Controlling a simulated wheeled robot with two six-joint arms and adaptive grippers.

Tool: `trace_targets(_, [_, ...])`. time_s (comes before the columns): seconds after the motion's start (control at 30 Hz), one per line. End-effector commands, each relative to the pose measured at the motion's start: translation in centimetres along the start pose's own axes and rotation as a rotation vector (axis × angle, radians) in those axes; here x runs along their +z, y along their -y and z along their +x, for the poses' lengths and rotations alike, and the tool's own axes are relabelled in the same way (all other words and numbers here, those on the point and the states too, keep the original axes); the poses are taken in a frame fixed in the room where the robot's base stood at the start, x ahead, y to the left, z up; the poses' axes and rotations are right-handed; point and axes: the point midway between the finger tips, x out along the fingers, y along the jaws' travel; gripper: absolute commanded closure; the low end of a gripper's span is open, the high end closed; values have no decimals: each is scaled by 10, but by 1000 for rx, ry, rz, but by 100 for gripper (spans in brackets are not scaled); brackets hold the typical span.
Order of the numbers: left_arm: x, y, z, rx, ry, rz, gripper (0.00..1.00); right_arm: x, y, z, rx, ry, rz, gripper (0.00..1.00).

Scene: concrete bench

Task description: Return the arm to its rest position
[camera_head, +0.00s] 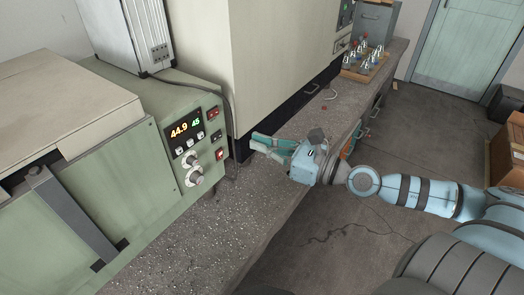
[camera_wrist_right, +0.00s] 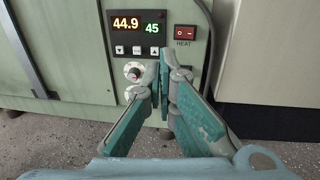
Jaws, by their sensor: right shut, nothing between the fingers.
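My right arm comes in from the right in the head view, and its gripper (camera_head: 262,146) is over the bench near the right end of the green machine's panel. In the right wrist view the gripper (camera_wrist_right: 163,66) shows with its teal fingers brought together and nothing between them. It points at the control panel, with the fingertips in front of the area beside the knobs. Whether the tips touch the panel cannot be told. My left gripper is in neither view.
The green machine (camera_head: 135,205) has a lit display (camera_head: 185,130), knobs and red switches. A tall cream cabinet (camera_head: 262,60) stands behind the gripper. A wooden tray (camera_head: 368,64) with small flasks is at the far end of the speckled bench (camera_head: 200,245). The near bench is clear.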

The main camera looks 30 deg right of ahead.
Motion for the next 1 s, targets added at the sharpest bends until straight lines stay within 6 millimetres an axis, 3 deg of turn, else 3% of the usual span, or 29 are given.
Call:
trace_targets(0.53, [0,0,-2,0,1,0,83,2,0,1,-1,2,49,100])
trace_targets(0.57, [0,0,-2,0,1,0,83,0,4,0,-13,-1,124,100])
trace_targets(0.63, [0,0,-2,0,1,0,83,-17,37,-3,-97,-28,284,100])
trace_targets(0.77, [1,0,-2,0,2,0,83,-83,132,-36,-395,-20,709,100])
trace_targets(0.83, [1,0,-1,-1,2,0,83,-137,178,-72,-597,32,980,100])
trace_targets(0.9, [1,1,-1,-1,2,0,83,-198,208,-116,-795,109,1234,100])
trace_targets(0.97, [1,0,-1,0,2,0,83,-253,217,-157,-962,187,1436,100])
trace_targets(1.0, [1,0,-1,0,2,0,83,-290,216,-185,-1071,244,1562,100])
